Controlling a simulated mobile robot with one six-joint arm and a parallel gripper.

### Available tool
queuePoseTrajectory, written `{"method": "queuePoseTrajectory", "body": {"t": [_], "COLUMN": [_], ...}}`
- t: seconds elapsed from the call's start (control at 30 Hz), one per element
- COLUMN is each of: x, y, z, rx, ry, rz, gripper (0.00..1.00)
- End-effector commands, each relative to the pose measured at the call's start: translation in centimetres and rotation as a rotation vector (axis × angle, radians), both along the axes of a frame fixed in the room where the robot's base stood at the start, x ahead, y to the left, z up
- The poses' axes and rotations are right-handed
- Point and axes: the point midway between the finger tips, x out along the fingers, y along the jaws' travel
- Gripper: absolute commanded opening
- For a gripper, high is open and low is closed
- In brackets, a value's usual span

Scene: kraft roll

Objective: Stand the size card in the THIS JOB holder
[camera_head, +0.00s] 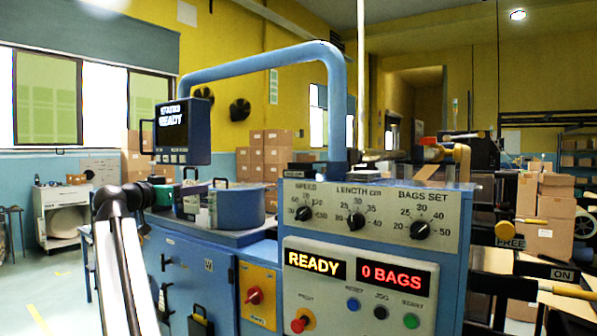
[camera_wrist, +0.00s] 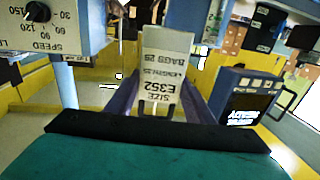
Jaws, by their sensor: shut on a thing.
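The size card (camera_wrist: 166,72) is a pale card that appears upside down in the wrist view, with the printing SIZE E352, LENGTH 25 and BAGS 25. My gripper (camera_wrist: 165,92) is shut on it, with a finger on either side of its printed end. In the head view my gripper (camera_head: 200,198) reaches in from the lower left, in front of a round blue drum on the machine. The card is hard to make out there. A small black labelled piece (camera_head: 300,169) sits on top of the control panel; its lettering is too small to read, so I cannot tell whether it is the THIS JOB holder.
The control panel (camera_head: 372,208) has SPEED, LENGTH and BAGS SET dials and displays reading READY and 0 BAGS. A thick blue tube frame (camera_head: 262,57) arches above the machine. A status screen (camera_head: 182,131) hangs above my gripper. Rollers and handles crowd the right side.

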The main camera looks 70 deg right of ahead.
Motion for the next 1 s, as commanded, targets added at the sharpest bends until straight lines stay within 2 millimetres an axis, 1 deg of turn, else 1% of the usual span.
{"method": "queuePoseTrajectory", "body": {"t": [0.03,0.17,0.2,0.27,0.3,0.4,0.5,0.6,0.7,0.8,1.0], "x": [-1.4,-4.8,-6.0,-7.6,-8.8,-11.6,-14.0,-15.7,-16.7,-17.1,-17.1], "y": [-1.1,-3.3,-3.8,-4.6,-5.1,-6.1,-6.8,-7.2,-7.3,-7.4,-7.4], "z": [2.0,5.8,7.0,8.7,9.9,12.7,15.0,16.6,17.5,17.8,17.8], "rx": [-0.002,-0.002,-0.003,-0.002,-0.002,-0.002,-0.002,-0.001,-0.001,0.0,0.0], "ry": [-0.005,-0.004,-0.004,-0.004,-0.004,-0.003,-0.003,-0.002,-0.001,0.0,0.0], "rz": [-0.017,-0.051,-0.062,-0.077,-0.087,-0.111,-0.131,-0.145,-0.152,-0.156,-0.156], "gripper": [0.26,0.26,0.26,0.26,0.26,0.26,0.26,0.26,0.26,0.26,0.26]}}
